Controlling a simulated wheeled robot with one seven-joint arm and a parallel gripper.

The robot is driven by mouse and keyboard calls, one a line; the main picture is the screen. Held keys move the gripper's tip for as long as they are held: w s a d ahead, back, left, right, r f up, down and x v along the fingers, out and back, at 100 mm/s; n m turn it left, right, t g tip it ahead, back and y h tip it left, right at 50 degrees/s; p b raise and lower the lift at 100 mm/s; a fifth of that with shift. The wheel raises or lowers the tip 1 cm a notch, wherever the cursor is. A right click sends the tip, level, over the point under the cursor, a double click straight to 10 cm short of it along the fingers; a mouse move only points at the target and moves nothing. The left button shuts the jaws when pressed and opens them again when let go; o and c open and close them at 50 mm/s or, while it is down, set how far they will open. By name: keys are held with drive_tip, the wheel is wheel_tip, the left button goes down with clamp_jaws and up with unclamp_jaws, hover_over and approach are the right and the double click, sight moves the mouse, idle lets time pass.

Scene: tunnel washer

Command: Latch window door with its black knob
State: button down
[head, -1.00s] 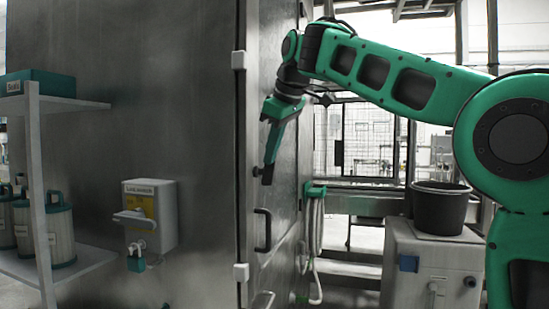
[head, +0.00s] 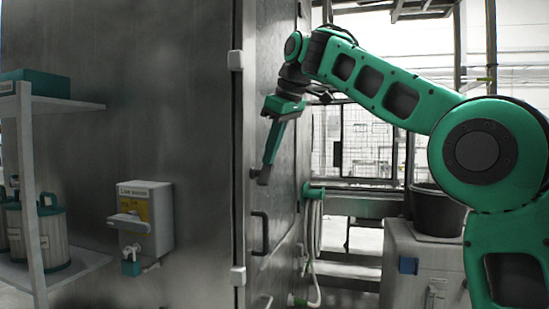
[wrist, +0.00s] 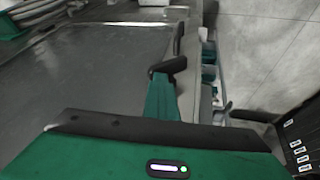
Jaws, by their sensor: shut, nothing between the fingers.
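The grey metal door (head: 285,130) stands upright, seen at a steep angle in the head view. Its broad surface also shows in the wrist view (wrist: 90,75). My gripper (head: 264,177) points down in front of the door, near its left edge, with its fingers closed and empty. A small dark piece (head: 253,172), perhaps the black knob, shows just left of the fingertips; I cannot tell whether they touch. In the wrist view the black fingertips (wrist: 167,68) are together, and they hide what is right behind them.
A black bar handle (head: 260,232) sits below my gripper. A hose (head: 314,240) hangs right of the door. A grey cabinet with a black bucket (head: 436,212) stands at the right. A wall box (head: 146,215) and a shelf (head: 60,103) are at the left.

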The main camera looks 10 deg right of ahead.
drive_tip(key=shift+w+d+f, duration=0.1)
drive_tip(key=shift+w+d, duration=0.15)
drive_tip(key=shift+w, duration=0.2)
drive_tip(key=shift+w+d+f, duration=0.1)
drive_tip(key=shift+w+d, duration=0.1)
drive_tip(key=shift+w, duration=0.25)
drive_tip(key=shift+w+d+f+g, duration=0.3)
drive_tip(key=shift+w+d+f, duration=0.05)
drive_tip(key=shift+w+f, duration=0.2)
drive_tip(key=shift+w+d+f+g, duration=0.3)
drive_tip(key=shift+w+f, duration=0.25)
drive_tip(key=shift+f+y, duration=0.1)
drive_tip(key=shift+y, duration=0.2)
drive_tip(key=v, duration=0.6)
drive_tip(key=s+d, duration=0.7)
drive_tip(key=s, duration=0.1)
drive_tip(key=shift+s+d+r, duration=0.2)
drive_tip(key=shift+d+r, duration=0.05)
drive_tip(key=shift+d, duration=0.1)
idle(0.6)
